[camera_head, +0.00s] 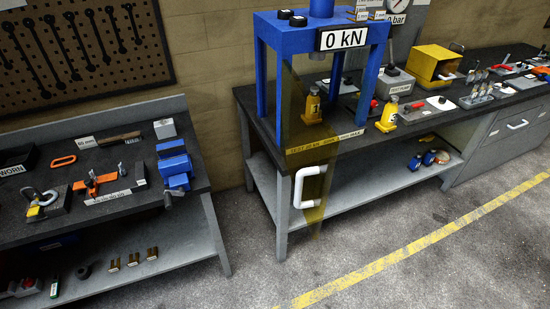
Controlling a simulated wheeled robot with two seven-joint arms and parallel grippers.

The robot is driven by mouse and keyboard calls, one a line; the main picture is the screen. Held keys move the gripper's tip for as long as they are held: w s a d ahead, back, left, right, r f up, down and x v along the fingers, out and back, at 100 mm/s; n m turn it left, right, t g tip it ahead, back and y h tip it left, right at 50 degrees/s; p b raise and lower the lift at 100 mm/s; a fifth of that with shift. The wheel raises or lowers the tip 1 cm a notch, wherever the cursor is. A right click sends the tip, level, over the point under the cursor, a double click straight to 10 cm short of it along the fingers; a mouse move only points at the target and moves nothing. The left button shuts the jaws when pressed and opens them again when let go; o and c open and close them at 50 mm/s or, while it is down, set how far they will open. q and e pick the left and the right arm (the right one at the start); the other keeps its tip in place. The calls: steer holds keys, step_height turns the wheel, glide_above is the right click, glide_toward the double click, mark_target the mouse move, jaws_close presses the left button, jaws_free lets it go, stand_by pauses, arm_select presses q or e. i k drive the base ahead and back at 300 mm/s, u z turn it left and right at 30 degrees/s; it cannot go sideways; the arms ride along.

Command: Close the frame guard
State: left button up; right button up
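The frame guard (308,135) is a see-through yellow panel with a white handle (311,187) low on it. It hangs at the left side of the blue press frame (262,75) and sticks out toward me past the bench's front edge, so it stands open. The front of the press frame is uncovered to the right of the panel. A yellow jack (312,106) stands inside the frame, partly seen through or beside the panel. Neither of my grippers is in view.
A grey bench (362,146) carries the press, another yellow jack (387,115) and several tools. A lower bench (107,205) with a blue vise (175,170) stands at the left. The floor (390,225) in front is clear, crossed by a yellow line.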

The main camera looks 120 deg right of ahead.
mark_target(290, 147)
steer(key=z, duration=4.25)
steer(key=i, duration=1)
steer(key=k, duration=1)
steer(key=u, duration=2.15)
steer(key=i, duration=1.15)
steer(key=z, duration=0.7)
